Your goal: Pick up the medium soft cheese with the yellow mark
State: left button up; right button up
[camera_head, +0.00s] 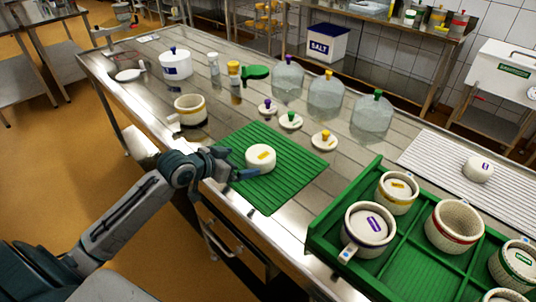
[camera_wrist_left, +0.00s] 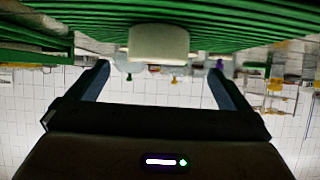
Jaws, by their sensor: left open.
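A white round cheese with a yellow mark (camera_head: 261,158) lies on the green ribbed mat (camera_head: 283,185) in the head view. My left gripper (camera_head: 238,164) is open and low over the mat, at the cheese's left side, with its fingers pointing towards it. In the left wrist view the cheese (camera_wrist_left: 158,43) appears ahead of the open left gripper (camera_wrist_left: 159,68), centred between the two fingers. I cannot tell whether either finger touches it. My right gripper is not in view.
A green crate (camera_head: 315,232) with several moulds stands right of the mat. Small lids with coloured knobs, including a yellow one (camera_head: 324,140), and glass domes (camera_head: 326,97) stand farther back. A purple-marked cheese (camera_head: 478,169) sits on a white rack.

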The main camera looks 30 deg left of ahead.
aim_at(250, 159)
pick_arm(q)
jog(key=x, duration=0.3)
jog(key=shift+w+d, duration=0.1)
jog(key=shift+w, duration=0.05)
jog(key=shift+w+d+f, duration=0.1)
jog(key=shift+w+f, duration=0.15)
jog(key=shift+w, duration=0.05)
jog(key=shift+w+f+p, duration=0.1)
jog(key=shift+w+p, duration=0.1)
jog(key=shift+p, duration=0.1)
jog(key=shift+w+d, duration=0.1)
jog(key=shift+w, duration=0.1)
jog(key=shift+w+d+p, duration=0.2)
jog(key=shift+w+p, duration=0.15)
jog(key=shift+p, duration=0.05)
jog(key=p+x, duration=0.1)
jog(key=x, duration=0.2)
jog(key=shift+w+d, duration=0.15)
jog(key=shift+w, duration=0.3)
jog(key=c, duration=0.7)
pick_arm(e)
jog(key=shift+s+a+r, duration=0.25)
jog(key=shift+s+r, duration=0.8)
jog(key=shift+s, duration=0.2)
